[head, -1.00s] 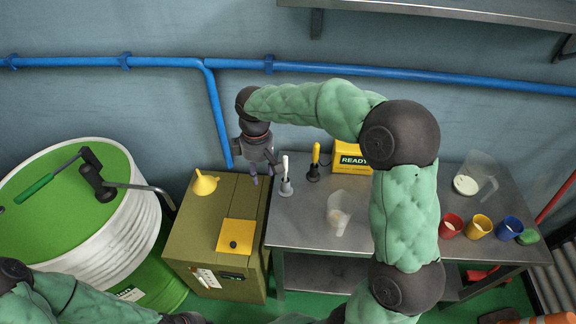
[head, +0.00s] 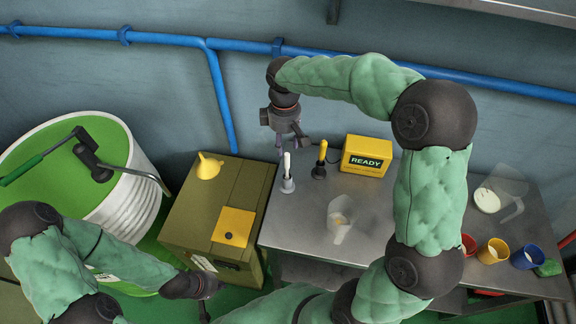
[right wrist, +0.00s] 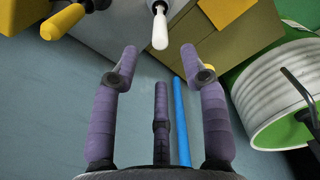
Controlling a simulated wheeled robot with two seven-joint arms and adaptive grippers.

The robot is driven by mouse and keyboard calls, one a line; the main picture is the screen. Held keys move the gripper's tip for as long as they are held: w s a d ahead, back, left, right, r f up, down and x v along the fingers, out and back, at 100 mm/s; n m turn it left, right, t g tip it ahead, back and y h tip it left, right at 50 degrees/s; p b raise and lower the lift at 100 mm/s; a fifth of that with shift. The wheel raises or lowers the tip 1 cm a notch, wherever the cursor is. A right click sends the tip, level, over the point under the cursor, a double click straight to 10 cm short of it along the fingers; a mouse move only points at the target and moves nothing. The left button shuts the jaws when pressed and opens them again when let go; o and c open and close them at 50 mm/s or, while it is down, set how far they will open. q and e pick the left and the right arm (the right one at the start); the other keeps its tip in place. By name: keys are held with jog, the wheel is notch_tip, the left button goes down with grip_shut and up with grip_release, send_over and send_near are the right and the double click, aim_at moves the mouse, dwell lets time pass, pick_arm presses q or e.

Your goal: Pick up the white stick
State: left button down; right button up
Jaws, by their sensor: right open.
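The white stick (head: 287,164) stands upright in a small grey holder (head: 287,186) near the left end of the metal table. In the right wrist view the white stick (right wrist: 160,30) shows beyond the fingertips, centred between them. My right gripper (head: 292,143) is open and empty, near the stick's top on its wall side. The right wrist view shows its fingers (right wrist: 160,58) spread, with no contact visible. My left gripper (head: 205,300) is low in the head view, far from the stick. Its fingers are not clear.
A yellow-handled stick (head: 322,153) stands just right of the white one. Behind is a yellow READY box (head: 367,157). A clear jug (head: 340,226) stands in front. An olive cabinet (head: 190,226) with a yellow funnel (head: 208,167) adjoins the metal table (head: 300,232).

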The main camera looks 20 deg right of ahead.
aim_at(287, 161)
jog(key=f+b, duration=0.1)
jog(key=f, duration=0.4)
jog(key=s+f+b, duration=0.1)
jog(key=f, duration=0.2)
jog(key=shift+s+f+b, duration=0.1)
jog(key=shift+b, duration=0.25)
grip_shut()
